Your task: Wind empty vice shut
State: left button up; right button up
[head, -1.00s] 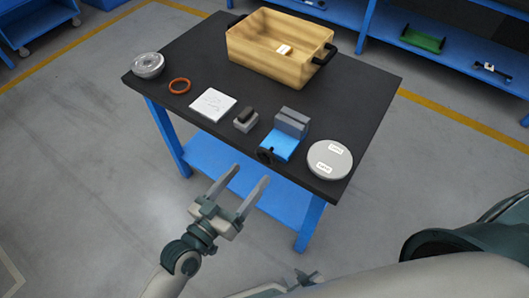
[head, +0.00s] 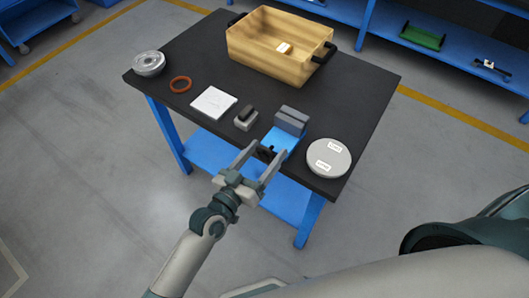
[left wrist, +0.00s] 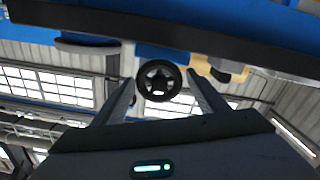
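The vice has a blue body (head: 281,139) and grey jaws (head: 291,120), and stands near the table's front edge. No part is seen between its jaws, but I cannot tell how wide their gap is. Its black handwheel (head: 264,153) faces the front edge; in the left wrist view the round, spoked wheel (left wrist: 159,80) shows whole. My left gripper (head: 267,150) is open, with its fingers pointing at the vice and one on each side of the wheel. In the left wrist view gaps show between the wheel and both fingers (left wrist: 163,82). My right gripper is not in view.
The dark table (head: 347,95) also holds a grey labelled disc (head: 329,158) right of the vice. To the left are a small grey block with a dark top (head: 245,118), a white plate (head: 213,102), an orange ring (head: 180,85) and a metal flanged part (head: 149,63). A wooden crate (head: 248,56) stands behind.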

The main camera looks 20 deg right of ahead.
pick_arm(q)
jog(key=c, duration=0.8)
jog(key=shift+n, duration=0.6)
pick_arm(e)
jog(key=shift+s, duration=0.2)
pick_arm(q)
jog(key=o, duration=1.1)
jog(key=shift+c, duration=0.2)
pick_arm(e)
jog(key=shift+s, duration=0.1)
